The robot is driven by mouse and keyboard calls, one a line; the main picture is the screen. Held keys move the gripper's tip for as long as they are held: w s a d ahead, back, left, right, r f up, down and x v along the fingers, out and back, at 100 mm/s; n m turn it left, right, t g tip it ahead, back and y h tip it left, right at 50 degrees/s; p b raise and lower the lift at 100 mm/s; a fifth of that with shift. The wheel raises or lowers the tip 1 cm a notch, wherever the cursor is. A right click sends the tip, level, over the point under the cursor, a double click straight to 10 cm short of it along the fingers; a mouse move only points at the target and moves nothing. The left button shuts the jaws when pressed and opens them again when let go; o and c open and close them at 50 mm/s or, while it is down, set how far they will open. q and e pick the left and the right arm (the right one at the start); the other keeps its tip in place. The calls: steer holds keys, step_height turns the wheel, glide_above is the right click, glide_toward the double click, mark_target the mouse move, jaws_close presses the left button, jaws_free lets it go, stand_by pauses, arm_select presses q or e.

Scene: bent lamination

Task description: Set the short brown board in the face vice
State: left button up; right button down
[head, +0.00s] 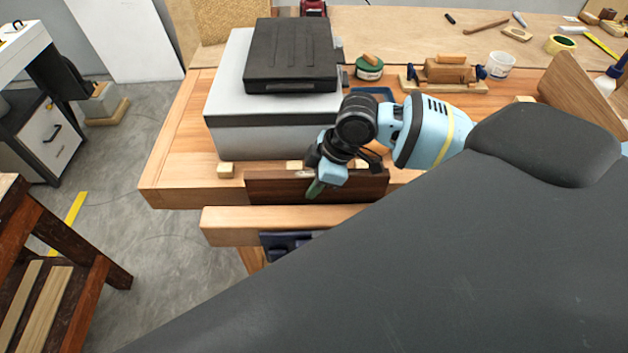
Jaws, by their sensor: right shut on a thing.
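The short brown board (272,187) is dark brown and lies lengthwise along the bench's front edge, behind the vice jaw. My right gripper (318,183) reaches down over the middle of the board and is shut on it; the fingers hide part of the board. The face vice (290,221) has a pale wooden front jaw with dark blue metal below it. The board's lower edge is close to the jaw's top in the picture; how deep it sits in the gap I cannot tell. My left gripper is out of view.
A grey box (240,136) with a black case (291,55) on top stands just behind the board. A green tin (369,68) and a white cup (501,65) stand farther back.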

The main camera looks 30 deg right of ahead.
mark_target(310, 173)
steer(key=shift+f, duration=0.1)
steer(key=c, duration=0.8)
jaws_free()
steer(key=shift+f, duration=0.1)
steer(key=shift+o, duration=0.2)
steer(key=shift+r+p, duration=0.8)
steer(key=shift+r, duration=1.9)
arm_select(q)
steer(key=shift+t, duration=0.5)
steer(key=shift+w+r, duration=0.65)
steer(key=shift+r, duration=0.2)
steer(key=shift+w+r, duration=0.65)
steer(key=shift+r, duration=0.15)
arm_select(e)
steer(key=shift+r, duration=1.3)
